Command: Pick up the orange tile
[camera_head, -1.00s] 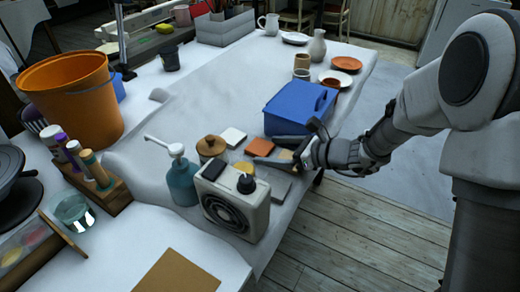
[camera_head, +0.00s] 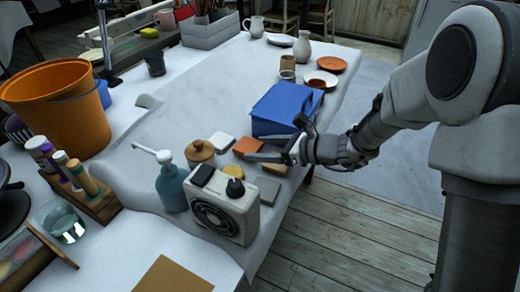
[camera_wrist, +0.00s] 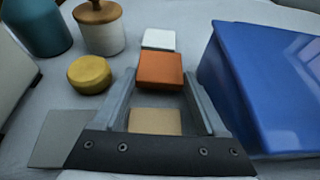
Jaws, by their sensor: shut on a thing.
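The orange tile (camera_wrist: 160,68) is a flat square block between the fingertips of my gripper (camera_wrist: 160,75) in the wrist view. In the head view the orange tile (camera_head: 247,146) shows at the tips of my gripper (camera_head: 250,152), left of the blue box. My gripper is shut on the tile, one finger along each side. How far the tile is above the table is hard to tell.
A white tile (camera_wrist: 158,39) lies just beyond. A beige tile (camera_wrist: 155,121) lies under my gripper, and a grey tile (camera_wrist: 60,140) is left. A yellow round piece (camera_wrist: 89,74), lidded jar (camera_wrist: 100,30) and blue box (camera_wrist: 265,85) stand close by.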

